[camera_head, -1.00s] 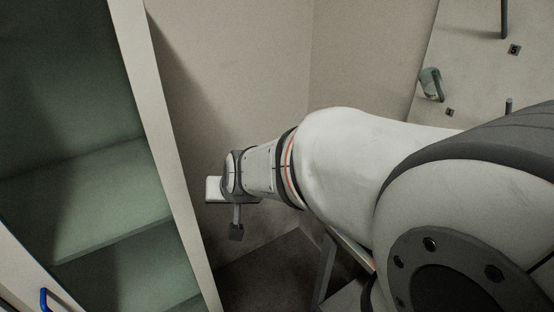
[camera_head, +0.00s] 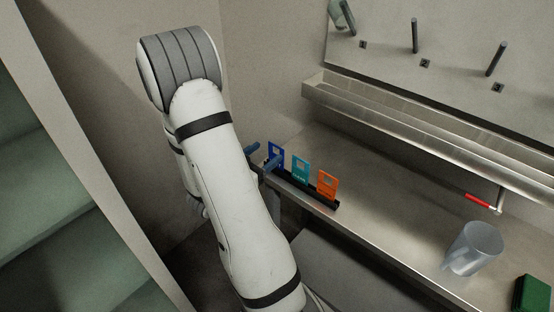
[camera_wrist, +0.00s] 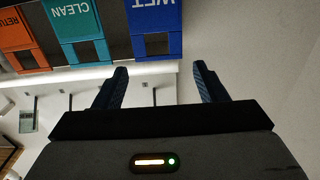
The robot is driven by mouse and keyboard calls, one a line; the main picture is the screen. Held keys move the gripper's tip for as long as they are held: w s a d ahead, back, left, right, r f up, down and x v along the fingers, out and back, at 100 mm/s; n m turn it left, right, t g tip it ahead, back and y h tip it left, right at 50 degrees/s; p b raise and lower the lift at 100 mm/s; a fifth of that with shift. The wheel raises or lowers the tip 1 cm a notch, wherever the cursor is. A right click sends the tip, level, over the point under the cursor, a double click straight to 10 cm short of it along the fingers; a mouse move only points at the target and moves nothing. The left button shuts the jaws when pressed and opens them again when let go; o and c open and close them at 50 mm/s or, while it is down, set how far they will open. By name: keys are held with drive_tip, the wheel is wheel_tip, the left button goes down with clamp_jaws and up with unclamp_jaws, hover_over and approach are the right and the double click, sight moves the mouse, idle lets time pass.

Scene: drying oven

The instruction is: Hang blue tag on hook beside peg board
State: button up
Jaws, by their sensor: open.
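The blue tag (camera_head: 276,153) stands upright in a black rack (camera_head: 322,200) at the left end of the metal counter. In the wrist view the blue tag (camera_wrist: 155,22), reading "WET", appears upside down at the top. My gripper (camera_head: 262,157) is beside the blue tag, partly hidden by my arm. In the wrist view my gripper (camera_wrist: 162,84) is open and empty, its two dark blue fingers apart below the tag's picture edge. The peg board (camera_head: 440,50) is at the upper right. I cannot make out the hook beside it.
A teal tag (camera_head: 301,170) and an orange tag (camera_head: 328,184) share the rack. A metal trough (camera_head: 420,130) runs under the board. A red-sleeved rod (camera_head: 480,200), a clear beaker (camera_head: 472,248) and a green block (camera_head: 533,294) are to the right. Counter between is clear.

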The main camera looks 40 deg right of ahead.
sight(276, 146)
drive_tip(key=d, duration=0.2)
drive_tip(key=d+p, duration=0.1)
drive_tip(key=d, duration=0.2)
drive_tip(key=d+p, duration=0.1)
drive_tip(key=d, duration=0.1)
drive_tip(key=shift+w+d+f, duration=0.1)
drive_tip(key=shift+w+d, duration=0.1)
drive_tip(key=shift+w, duration=0.05)
drive_tip(key=shift+c, duration=0.5)
drive_tip(key=c, duration=0.9)
drive_tip(key=shift+o, duration=0.2)
wheel_tip(276, 146, up, 10)
